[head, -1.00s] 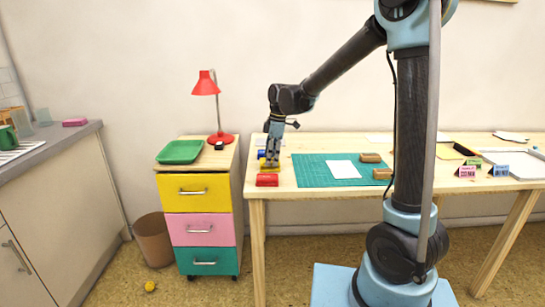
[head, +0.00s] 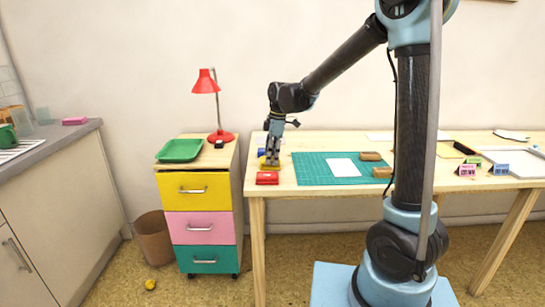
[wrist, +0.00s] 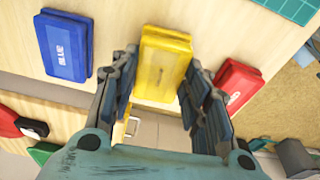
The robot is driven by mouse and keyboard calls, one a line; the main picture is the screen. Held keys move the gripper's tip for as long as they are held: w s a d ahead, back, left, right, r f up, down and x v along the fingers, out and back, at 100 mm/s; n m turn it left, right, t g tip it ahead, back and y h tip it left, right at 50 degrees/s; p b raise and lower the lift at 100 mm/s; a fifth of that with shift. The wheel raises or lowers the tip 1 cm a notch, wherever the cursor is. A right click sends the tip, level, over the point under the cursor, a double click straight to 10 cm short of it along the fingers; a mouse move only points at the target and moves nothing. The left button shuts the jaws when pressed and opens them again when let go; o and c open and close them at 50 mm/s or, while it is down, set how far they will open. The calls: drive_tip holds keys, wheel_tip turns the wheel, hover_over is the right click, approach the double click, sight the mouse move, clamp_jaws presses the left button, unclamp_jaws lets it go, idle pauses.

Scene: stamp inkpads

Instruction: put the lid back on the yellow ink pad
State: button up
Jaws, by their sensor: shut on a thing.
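A yellow block-shaped piece (wrist: 164,62), the yellow ink pad or its lid, lies between my fingers in the wrist view. It also shows low at the fingertips in the head view (head: 269,162), at the table's left end. My gripper (wrist: 163,88) is shut on it, one finger on each side, and points down. Its top shows only a faint darker rectangle. I cannot tell whether lid and base are joined, as the underside is hidden.
A blue ink pad (wrist: 64,45) lies to the left and a red one (wrist: 237,86) to the right, both close to my fingers. A green cutting mat (head: 310,172) with white paper lies right of them. A drawer unit (head: 194,191) stands left of the table.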

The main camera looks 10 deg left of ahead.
drive_tip(key=shift+f, duration=0.55)
idle(1.6)
drive_tip(key=o, duration=0.9)
drive_tip(key=shift+c, duration=0.2)
drive_tip(key=o, duration=0.4)
drive_tip(key=shift+r, duration=3.5)
